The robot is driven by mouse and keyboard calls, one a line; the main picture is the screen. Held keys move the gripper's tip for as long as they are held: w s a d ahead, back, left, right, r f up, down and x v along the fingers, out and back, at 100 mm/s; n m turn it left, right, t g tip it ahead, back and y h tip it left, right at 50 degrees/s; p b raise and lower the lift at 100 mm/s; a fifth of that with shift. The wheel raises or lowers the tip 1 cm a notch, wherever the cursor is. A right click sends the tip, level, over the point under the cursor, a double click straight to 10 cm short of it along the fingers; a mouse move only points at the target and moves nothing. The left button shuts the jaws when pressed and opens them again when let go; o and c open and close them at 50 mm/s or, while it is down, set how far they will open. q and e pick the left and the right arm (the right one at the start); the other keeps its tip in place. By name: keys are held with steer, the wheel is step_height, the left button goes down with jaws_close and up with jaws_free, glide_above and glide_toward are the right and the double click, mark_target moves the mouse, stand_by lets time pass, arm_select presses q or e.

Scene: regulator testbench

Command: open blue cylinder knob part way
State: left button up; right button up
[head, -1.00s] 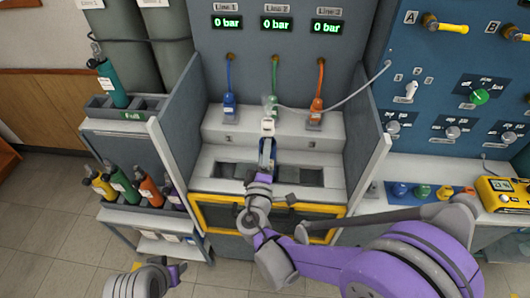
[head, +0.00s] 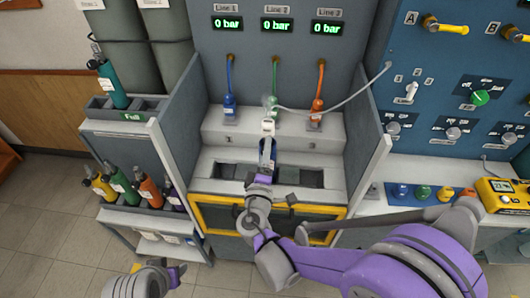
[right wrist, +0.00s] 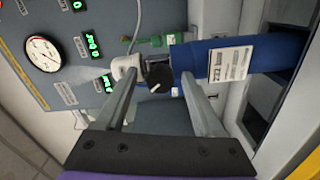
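The blue cylinder (right wrist: 225,58) stands in the middle of the bench, partly hidden behind my right arm in the head view (head: 266,152). It has a white label on its side in the right wrist view. Its dark knob (right wrist: 158,76) has a white pointer mark and sits by the white regulator head (right wrist: 127,67). My right gripper (right wrist: 159,78) is open, with one finger on each side of the knob and a visible gap to each. In the head view the right gripper (head: 265,168) is small and hard to make out.
Blue (head: 229,103), green (head: 275,100) and orange (head: 318,104) connectors hang at the back. Three displays read 0 bar. Grey side walls (head: 185,120) enclose the bench. A rack of several cylinders (head: 150,190) stands left; a valve panel (head: 460,90) is at right.

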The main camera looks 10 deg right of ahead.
steer(key=shift+s, duration=0.1)
steer(key=v, duration=1)
steer(key=shift+s+b, duration=0.3)
steer(key=shift+b, duration=0.15)
steer(key=shift+a, duration=0.1)
steer(key=s+d+f+m+g+p, duration=0.1)
steer(key=s+d+f+m+g, duration=0.1)
steer(key=d+m+g, duration=0.3)
steer(key=s+d+f+m+g+p, duration=0.1)
steer(key=s+d+f+g, duration=0.2)
steer(key=d, duration=0.5)
steer(key=s+a+m+g+y+p, duration=0.1)
steer(key=s+m+g+y, duration=0.3)
steer(key=s, duration=0.4)
steer(key=shift+s+a+r+m+y+p, duration=0.3)
steer(key=shift+r+m+y+p, duration=0.25)
steer(key=shift+m, duration=0.55)
